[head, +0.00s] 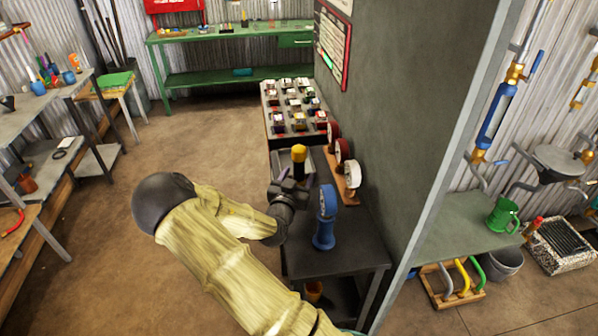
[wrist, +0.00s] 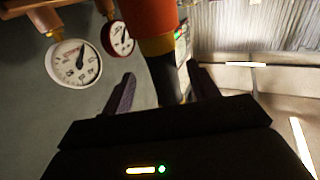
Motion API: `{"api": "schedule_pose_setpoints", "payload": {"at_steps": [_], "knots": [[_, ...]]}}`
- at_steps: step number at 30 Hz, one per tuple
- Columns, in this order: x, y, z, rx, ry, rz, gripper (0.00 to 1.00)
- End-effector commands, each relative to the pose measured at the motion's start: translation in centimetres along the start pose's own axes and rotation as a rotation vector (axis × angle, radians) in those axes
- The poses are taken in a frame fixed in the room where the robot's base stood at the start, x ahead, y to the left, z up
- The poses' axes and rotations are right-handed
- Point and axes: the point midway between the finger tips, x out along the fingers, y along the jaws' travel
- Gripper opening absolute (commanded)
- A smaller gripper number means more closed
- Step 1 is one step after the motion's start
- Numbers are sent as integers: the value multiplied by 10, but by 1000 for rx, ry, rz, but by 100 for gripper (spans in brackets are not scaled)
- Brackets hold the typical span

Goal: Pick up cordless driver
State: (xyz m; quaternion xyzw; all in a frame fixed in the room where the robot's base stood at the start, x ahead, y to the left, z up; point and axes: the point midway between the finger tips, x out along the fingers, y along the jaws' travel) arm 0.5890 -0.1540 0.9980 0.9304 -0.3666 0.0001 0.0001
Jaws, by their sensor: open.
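What looks like the cordless driver (head: 299,156) stands upright on the dark bench, with a yellow top and a dark lower part partly hidden behind my gripper (head: 292,186). In the wrist view a thing with an orange-red top, a yellowish band and a black lower part (wrist: 155,25) fills the top middle; it seems to be the same driver. My gripper (wrist: 163,88) is open, its two dark fingers on either side of the black part. I cannot tell whether either finger touches it.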

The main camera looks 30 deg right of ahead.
Motion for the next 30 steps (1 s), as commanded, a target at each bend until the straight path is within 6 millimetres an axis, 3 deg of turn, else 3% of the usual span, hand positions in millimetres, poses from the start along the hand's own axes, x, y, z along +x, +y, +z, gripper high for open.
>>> {"api": "schedule_pose_setpoints", "payload": {"at_steps": [11, 27, 30], "knots": [[46, -4, -2, 0, 0, 1, 60], [47, -5, -1, 0, 0, 1, 60], [47, -5, -2, 0, 0, 1, 42]]}}
